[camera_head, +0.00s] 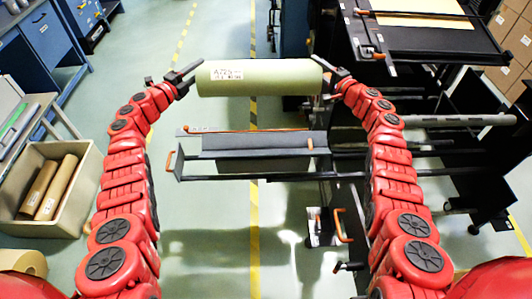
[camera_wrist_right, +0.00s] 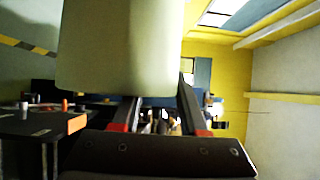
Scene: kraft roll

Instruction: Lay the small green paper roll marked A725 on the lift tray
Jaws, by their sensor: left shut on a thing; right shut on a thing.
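The pale green paper roll (camera_head: 260,84) is held level in the air between my two grippers, with its A725 label facing me at its left end. My left gripper (camera_head: 190,76) is shut on the left end. My right gripper (camera_head: 332,78) is shut on the right end. In the right wrist view, the roll (camera_wrist_right: 118,50) fills the upper middle, and the right gripper (camera_wrist_right: 158,105) shows below it. The lift tray seems to be the long dark grey tray (camera_head: 240,142) with orange handles, lower and nearer than the roll in the head view.
A beige bin (camera_head: 88,205) with two brown rolls stands at the left. A black table (camera_head: 430,38) with a tan sheet is at the back right. Black rails and a grey bar (camera_head: 455,120) extend at the right. Open green floor lies under the left side.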

